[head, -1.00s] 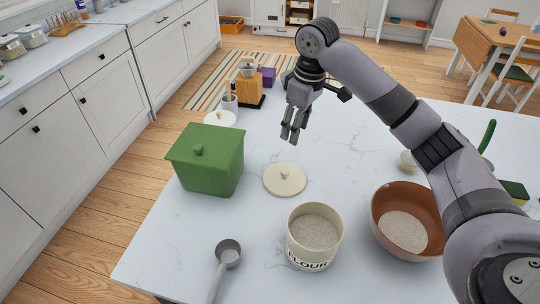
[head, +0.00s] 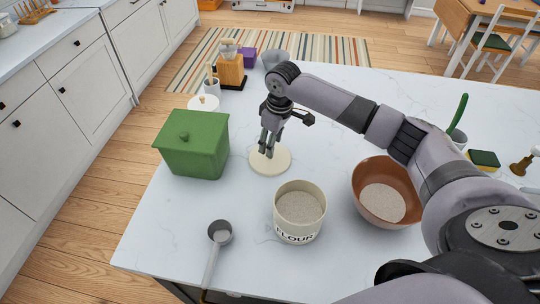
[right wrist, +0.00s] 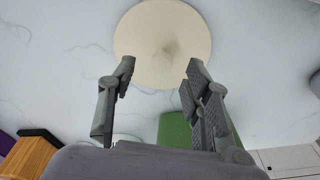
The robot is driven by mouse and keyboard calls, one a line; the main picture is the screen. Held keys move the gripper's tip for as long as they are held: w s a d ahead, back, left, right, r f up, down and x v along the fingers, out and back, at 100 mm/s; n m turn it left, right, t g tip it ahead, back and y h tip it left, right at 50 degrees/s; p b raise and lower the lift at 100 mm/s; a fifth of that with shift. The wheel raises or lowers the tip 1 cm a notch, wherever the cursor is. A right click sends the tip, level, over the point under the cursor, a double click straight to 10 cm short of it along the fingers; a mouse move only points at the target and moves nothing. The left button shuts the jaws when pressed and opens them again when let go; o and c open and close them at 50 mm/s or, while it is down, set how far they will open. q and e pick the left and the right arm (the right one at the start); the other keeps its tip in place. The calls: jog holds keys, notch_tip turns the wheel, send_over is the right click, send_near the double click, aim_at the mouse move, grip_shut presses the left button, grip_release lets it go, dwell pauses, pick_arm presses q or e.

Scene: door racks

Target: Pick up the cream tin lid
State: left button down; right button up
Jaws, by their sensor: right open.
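The cream tin lid (head: 270,160) is a flat round disc lying on the white counter, with a small knob in its middle. It also shows in the right wrist view (right wrist: 140,40), just beyond my fingertips. My right gripper (head: 266,155) is over the lid, pointing down, open and empty. In the right wrist view its two fingers (right wrist: 158,68) are spread apart, with the lid's knob between and ahead of them. The gripper partly hides the lid in the head view. The cream flour tin (head: 299,212) stands uncovered with pale flour inside, right of and nearer than the lid. My left gripper is not in view.
A green lidded box (head: 192,145) stands close left of the lid. A brown bowl (head: 386,193) of flour is to the right. A metal scoop (head: 219,232) lies near the front edge. A coffee grinder (head: 230,66) stands at the back.

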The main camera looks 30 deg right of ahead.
aim_at(280, 163)
jog(key=shift+w+a+f+p, duration=0.15)
jog(key=shift+f+p, duration=0.15)
jog(key=shift+f, duration=0.7)
jog(key=shift+w+a+f+p, duration=0.1)
jog(key=shift+f+p, duration=0.15)
jog(key=shift+f, duration=0.7)
jog(key=shift+c, duration=0.4)
jog(key=c, duration=1)
